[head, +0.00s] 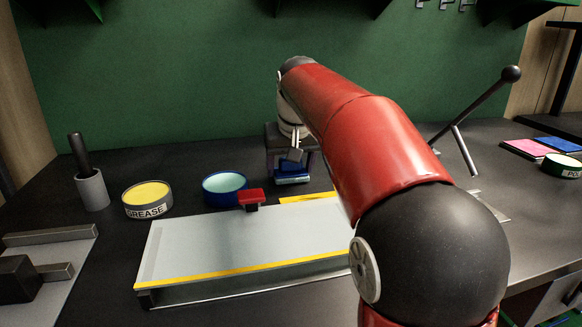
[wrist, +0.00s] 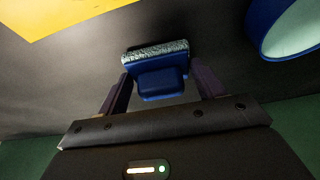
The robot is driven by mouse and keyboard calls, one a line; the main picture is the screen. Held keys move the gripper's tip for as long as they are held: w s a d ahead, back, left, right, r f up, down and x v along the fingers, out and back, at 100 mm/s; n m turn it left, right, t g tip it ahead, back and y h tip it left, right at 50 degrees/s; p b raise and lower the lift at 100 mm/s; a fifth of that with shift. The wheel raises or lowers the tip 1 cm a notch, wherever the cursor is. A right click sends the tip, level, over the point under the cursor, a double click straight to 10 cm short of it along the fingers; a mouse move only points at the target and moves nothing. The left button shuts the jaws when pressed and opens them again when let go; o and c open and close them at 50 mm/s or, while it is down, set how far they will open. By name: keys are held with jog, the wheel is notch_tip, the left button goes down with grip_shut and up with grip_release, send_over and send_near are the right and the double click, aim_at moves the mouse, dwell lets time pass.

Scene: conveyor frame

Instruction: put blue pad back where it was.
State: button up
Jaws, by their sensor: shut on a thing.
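My gripper (head: 291,162) points down behind the conveyor, near its far edge. It is shut on the blue pad (head: 292,179), a blue block with a grip and a grey, speckled, rough face. In the wrist view the blue pad (wrist: 162,82) sits between the two dark fingers of my gripper (wrist: 161,90), with the rough face away from the palm. The pad is low over the dark bench; I cannot tell whether it touches.
A blue tin (head: 224,187) and a red-topped block (head: 251,198) stand left of the pad. The conveyor (head: 230,243) lies in front. A grease tin (head: 147,199) is farther left. Flat pink (head: 525,148) and blue (head: 560,144) sheets lie far right, beyond a lever (head: 472,108).

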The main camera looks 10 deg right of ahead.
jog(key=shift+f, duration=0.1)
jog(key=shift+f, duration=0.1)
jog(key=shift+f, duration=0.15)
jog(key=o, duration=0.9)
jog(key=shift+o, duration=0.2)
jog(key=v, duration=0.8)
jog(key=shift+d, duration=0.4)
jog(key=shift+w, duration=0.15)
